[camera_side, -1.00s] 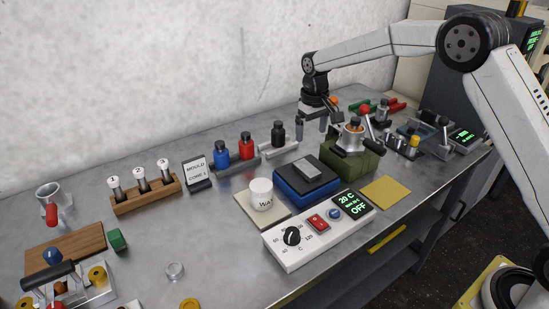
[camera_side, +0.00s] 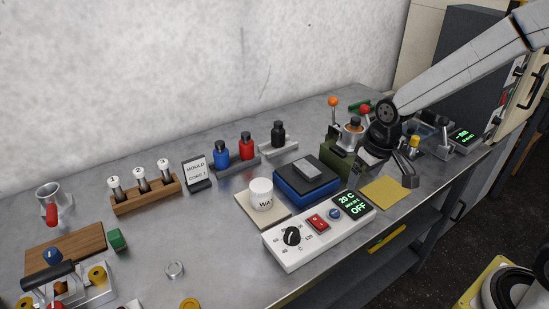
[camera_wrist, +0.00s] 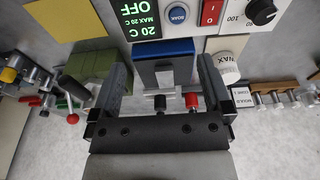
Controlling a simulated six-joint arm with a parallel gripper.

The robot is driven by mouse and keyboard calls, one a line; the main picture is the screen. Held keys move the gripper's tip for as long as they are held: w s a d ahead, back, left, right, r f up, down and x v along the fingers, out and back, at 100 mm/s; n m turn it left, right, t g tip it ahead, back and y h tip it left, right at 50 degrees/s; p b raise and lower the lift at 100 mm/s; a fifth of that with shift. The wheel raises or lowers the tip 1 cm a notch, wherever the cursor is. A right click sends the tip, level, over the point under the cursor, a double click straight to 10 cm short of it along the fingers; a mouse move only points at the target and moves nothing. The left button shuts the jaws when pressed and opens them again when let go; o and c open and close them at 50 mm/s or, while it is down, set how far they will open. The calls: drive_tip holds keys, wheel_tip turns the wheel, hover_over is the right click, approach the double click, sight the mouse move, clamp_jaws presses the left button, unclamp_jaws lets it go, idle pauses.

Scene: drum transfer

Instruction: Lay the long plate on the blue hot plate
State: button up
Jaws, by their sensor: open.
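I cannot pick out a separate long plate for sure. My gripper (camera_side: 388,172) is open and empty, to the right of the hot plate, near the green box and the yellow square. In the wrist view my gripper (camera_wrist: 162,68) has its two dark fingers spread wide. In the side view my wrist hides part of the green box's right side.
A white control box (camera_side: 318,228) with a knob and display stands in front of the hot plate. A white WAX pot (camera_side: 261,191) is at its left. The green box (camera_side: 338,160) with upright levers is at right. A yellow square (camera_side: 385,191) lies flat on the bench.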

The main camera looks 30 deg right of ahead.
drive_tip(key=s+f, duration=0.1)
drive_tip(key=s, duration=0.7)
drive_tip(key=shift+f+t, duration=0.3)
drive_tip(key=shift+f, duration=0.05)
drive_tip(key=shift+a, duration=0.1)
idle(0.5)
